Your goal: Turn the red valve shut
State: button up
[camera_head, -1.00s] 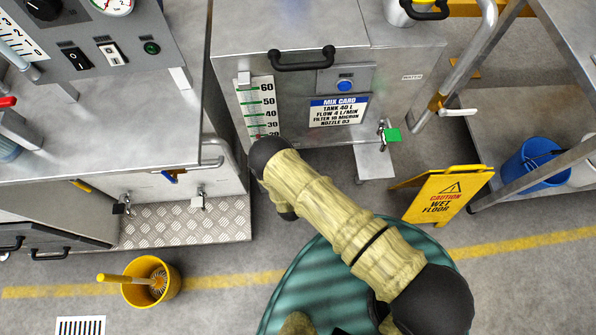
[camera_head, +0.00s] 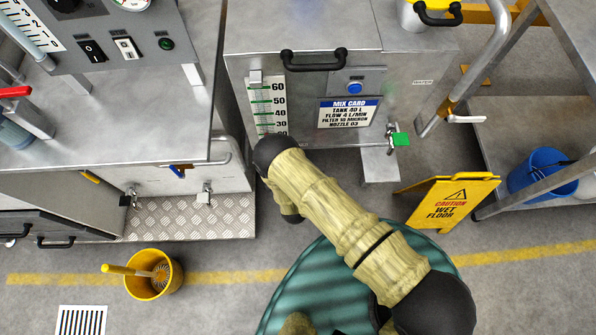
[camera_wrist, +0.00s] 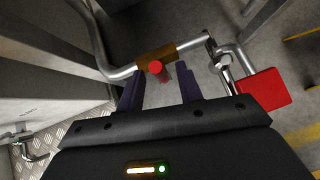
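In the wrist view a red valve handle (camera_wrist: 155,67) sits on a brass valve body (camera_wrist: 147,58) in a bent metal pipe (camera_wrist: 111,73). The handle is seen nearly end-on, so its angle is hard to tell. My gripper (camera_wrist: 162,88) is open, with its two dark fingers on either side of the line to the handle. The handle appears just ahead of the fingertips, nearer the left finger; I cannot tell whether they touch. In the head view my arm hides the gripper and this valve.
The head view shows a tank with a mix card (camera_head: 348,113), a yellow wet-floor sign (camera_head: 455,200), a yellow bucket (camera_head: 153,273) and another red lever (camera_head: 15,91) at far left.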

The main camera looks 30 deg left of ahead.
jog(key=p+v, duration=0.2)
jog(key=v, duration=1.3)
jog(key=shift+r, duration=0.25)
jog(key=shift+s+d, duration=0.1)
jog(key=shift+d, duration=0.05)
